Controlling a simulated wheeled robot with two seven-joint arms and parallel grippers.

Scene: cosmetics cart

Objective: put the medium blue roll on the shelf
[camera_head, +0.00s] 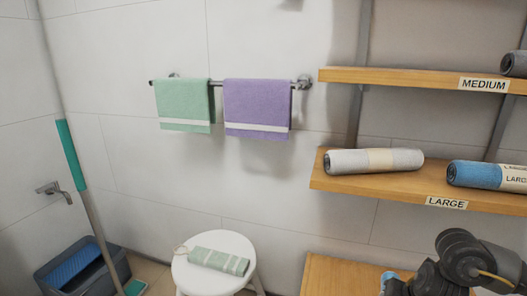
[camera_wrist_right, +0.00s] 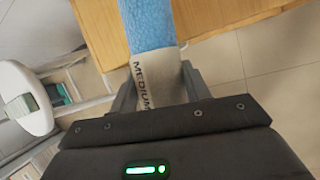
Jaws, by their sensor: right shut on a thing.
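The medium blue roll (camera_wrist_right: 148,28) has blue cloth and a pale band lettered MEDIUM. My right gripper (camera_wrist_right: 160,84) is shut on it at the pale band. In the head view only a small blue end of the roll (camera_head: 388,276) shows low at the right, beside my dark right arm. The shelf labelled MEDIUM (camera_head: 400,77) is the upper wooden board, above the roll. My left gripper is in neither view.
The LARGE shelf (camera_head: 385,188) holds a grey roll (camera_head: 345,162) and a blue roll (camera_head: 475,174). A dark grey roll (camera_head: 515,63) stands at the MEDIUM shelf's right; its left stretch is bare. A lower wooden board (camera_head: 335,273) and a white stool (camera_head: 215,280) are below.

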